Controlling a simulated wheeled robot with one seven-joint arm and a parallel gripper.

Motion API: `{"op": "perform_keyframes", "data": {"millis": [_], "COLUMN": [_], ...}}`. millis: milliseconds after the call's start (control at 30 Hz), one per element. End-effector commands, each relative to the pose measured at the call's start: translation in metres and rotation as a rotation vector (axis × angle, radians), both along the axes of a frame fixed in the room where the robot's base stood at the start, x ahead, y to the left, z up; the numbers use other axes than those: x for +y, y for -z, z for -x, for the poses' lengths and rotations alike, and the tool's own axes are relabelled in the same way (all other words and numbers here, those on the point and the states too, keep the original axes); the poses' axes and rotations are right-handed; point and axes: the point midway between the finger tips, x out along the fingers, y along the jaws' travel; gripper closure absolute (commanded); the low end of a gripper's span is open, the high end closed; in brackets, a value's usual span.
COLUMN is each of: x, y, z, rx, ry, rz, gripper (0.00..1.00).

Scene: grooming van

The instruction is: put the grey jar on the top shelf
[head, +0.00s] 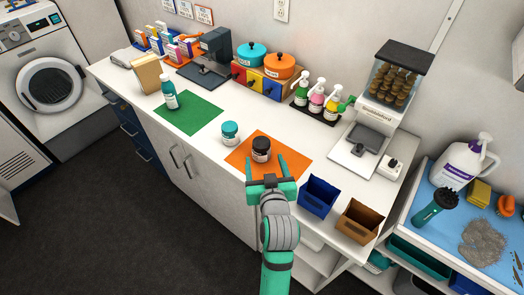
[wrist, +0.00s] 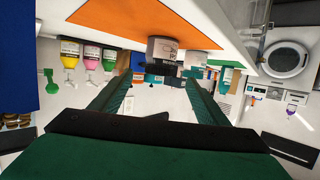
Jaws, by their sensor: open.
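A small jar (head: 262,150) with a dark lid and a grey-looking label stands upright on the orange mat (head: 239,162) on the white counter. In the wrist view, which is upside down, the jar (wrist: 163,48) shows beyond the fingertips, roughly centred between them. My gripper (head: 266,163) is open and empty at the front of the mat, its fingers pointing at the jar. The wrist view also shows the spread fingers of the gripper (wrist: 160,88). White shelving (head: 318,263) shows low under the counter's right end, partly hidden; I cannot tell whether it holds the top shelf.
A teal-lidded jar (head: 230,132) stands just left of the mat. A blue bin (head: 317,197) and a brown bin (head: 358,220) stand close on the right. Pump bottles (head: 316,102) and a dispenser (head: 385,100) stand behind. The green mat (head: 190,117) has clear room.

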Motion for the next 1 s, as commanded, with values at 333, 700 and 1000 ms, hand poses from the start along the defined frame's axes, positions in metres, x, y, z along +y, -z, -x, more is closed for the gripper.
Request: {"op": "perform_keyframes", "data": {"millis": [333, 700, 1000], "x": [0.004, 0.009, 0.014], "y": [0.009, 0.018, 0.029], "z": [-0.028, -0.057, -0.093], "rx": [0.0, 0.001, 0.001], "ry": [0.0, -0.001, -0.001], "rz": [0.001, 0.001, 0.001], "gripper": [0.31, 0.31, 0.31]}}
